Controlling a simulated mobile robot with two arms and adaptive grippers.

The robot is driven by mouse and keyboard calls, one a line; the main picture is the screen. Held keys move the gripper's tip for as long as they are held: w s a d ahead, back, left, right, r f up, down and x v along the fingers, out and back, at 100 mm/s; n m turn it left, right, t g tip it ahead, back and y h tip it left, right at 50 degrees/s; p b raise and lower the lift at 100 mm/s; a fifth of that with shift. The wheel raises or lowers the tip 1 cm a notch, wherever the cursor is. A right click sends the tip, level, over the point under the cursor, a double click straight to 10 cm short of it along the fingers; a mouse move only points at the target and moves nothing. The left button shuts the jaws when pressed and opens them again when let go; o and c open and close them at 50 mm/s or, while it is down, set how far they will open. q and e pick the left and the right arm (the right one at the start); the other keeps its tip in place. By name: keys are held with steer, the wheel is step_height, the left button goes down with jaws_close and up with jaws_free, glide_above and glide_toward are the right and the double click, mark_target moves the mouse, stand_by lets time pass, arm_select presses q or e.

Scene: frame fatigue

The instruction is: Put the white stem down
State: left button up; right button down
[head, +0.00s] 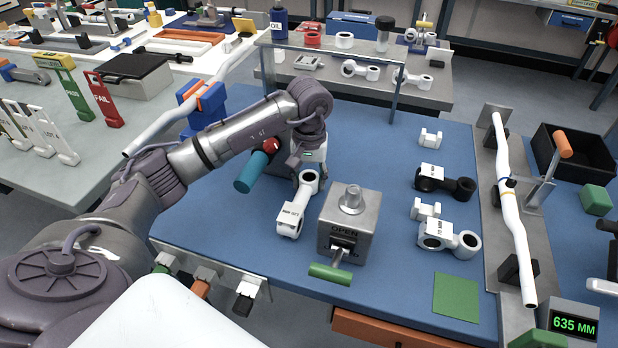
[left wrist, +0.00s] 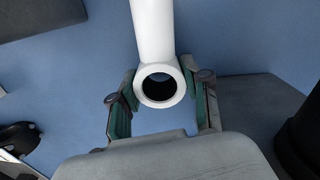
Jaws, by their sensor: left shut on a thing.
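The white stem (head: 295,212), a labelled white tube with a ring at one end and a blockier clamp at the other, is over the blue mat (head: 385,150). My left gripper (head: 310,170) is shut on its ring end from above. In the left wrist view, the ring of the white stem (left wrist: 157,35) sits between the two fingers of my left gripper (left wrist: 158,90). I cannot tell whether the stem touches the mat. My right gripper is not in view.
A grey metal block fixture (head: 345,225) with a green handle (head: 330,274) stands close right of the stem. A black stem (head: 445,183), another white stem (head: 450,238), white cradles (head: 430,137) and a green square (head: 456,298) lie further right. A teal-handled tool (head: 254,172) is left.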

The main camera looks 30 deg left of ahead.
arm_select(q)
steer(key=shift+f, duration=0.15)
steer(key=o, duration=1.3)
steer(key=shift+c, duration=0.2)
steer(key=shift+r, duration=0.2)
step_height(320, 180, up, 12)
